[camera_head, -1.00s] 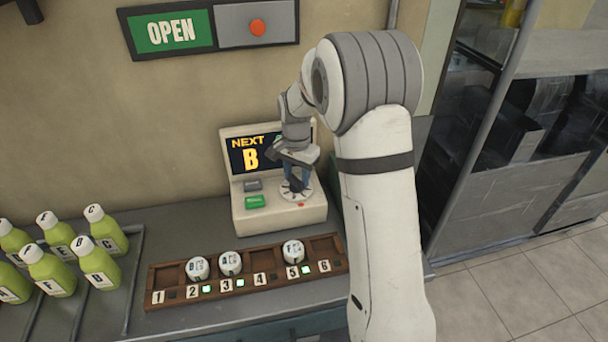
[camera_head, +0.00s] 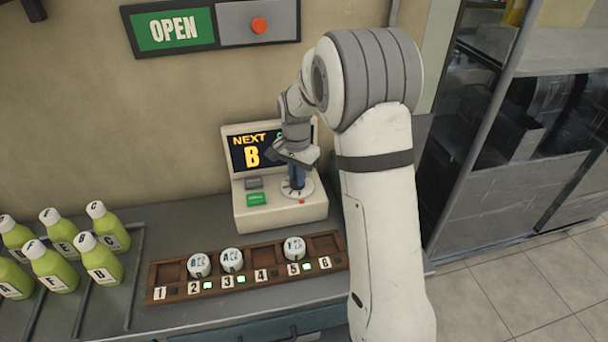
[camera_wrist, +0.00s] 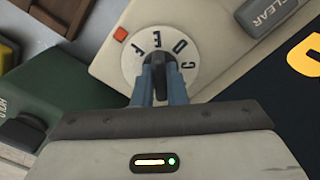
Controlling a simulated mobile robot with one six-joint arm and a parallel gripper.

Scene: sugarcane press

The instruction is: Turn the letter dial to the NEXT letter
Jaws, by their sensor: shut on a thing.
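The letter dial (camera_head: 305,190) is a white disc with dark letters on the right of the cream console (camera_head: 285,212). In the wrist view the dial (camera_wrist: 147,45) shows F, E, D and C around its rim; the rest is covered by my gripper. My gripper (camera_head: 297,180) partly hides the dial in the head view.
A grey button (camera_head: 253,183) and green button (camera_head: 256,198) lie left of the dial. In front is a wooden rack (camera_head: 178,272) with slots 1 to 6, holding three white lettered pieces (camera_head: 232,260). Several green bottles (camera_head: 103,262) stand at left.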

